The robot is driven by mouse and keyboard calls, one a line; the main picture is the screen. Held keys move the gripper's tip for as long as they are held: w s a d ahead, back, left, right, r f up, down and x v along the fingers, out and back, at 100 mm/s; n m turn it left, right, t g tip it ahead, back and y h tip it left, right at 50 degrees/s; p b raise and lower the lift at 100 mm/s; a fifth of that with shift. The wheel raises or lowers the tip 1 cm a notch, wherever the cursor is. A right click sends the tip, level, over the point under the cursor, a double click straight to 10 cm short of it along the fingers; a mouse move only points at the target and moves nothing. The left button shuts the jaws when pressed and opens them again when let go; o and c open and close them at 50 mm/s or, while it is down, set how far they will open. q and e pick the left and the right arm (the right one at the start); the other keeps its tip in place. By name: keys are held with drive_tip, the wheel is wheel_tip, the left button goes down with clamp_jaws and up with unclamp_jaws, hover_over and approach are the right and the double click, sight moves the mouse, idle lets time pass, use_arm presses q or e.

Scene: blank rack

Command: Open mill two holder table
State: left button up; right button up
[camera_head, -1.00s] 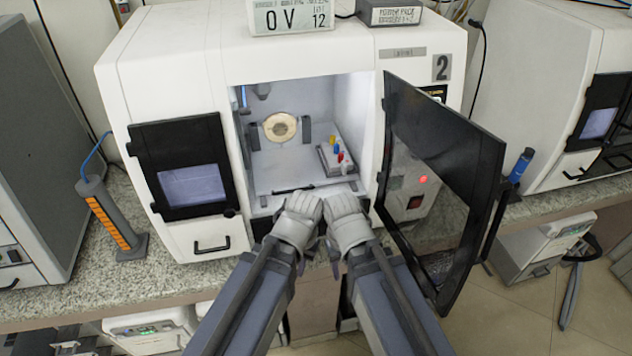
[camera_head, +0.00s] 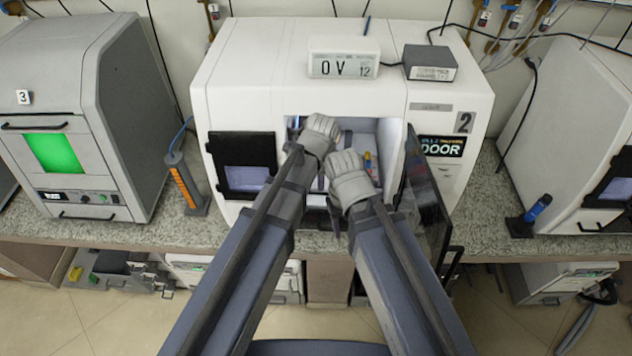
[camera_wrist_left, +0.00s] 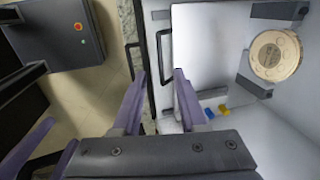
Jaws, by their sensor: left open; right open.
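Mill two (camera_head: 245,95) is the white machine marked 2, with its dark front door (camera_head: 428,195) swung open to the right. In the left wrist view, the holder table (camera_wrist_left: 205,45) is a pale flat plate inside the chamber with a black bar handle (camera_wrist_left: 164,52) at its front edge. A round tan disc (camera_wrist_left: 275,55) sits in a dark-jawed holder beyond it. My left gripper (camera_head: 321,135) reaches into the opening; its open fingers (camera_wrist_left: 160,82) are close to the handle, contact unclear. My right gripper (camera_head: 349,180) is open, lower, in front of the opening.
Small coloured items (camera_head: 368,162) stand at the chamber's right side. An orange-striped grey stand (camera_head: 186,185) is left of the mill, a blue bottle (camera_head: 538,207) right. The open door closes in the right side.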

sight(321, 193)
use_arm(q)
drive_tip(key=f+b, duration=0.2)
drive_tip(key=w+f+b, duration=0.1)
drive_tip(key=f+b, duration=0.4)
drive_tip(key=b, duration=0.1)
drive_tip(key=shift+w+f, duration=0.25)
drive_tip(key=shift+f, duration=0.15)
drive_tip(key=shift+c, duration=0.2)
clamp_jaws()
idle(1.2)
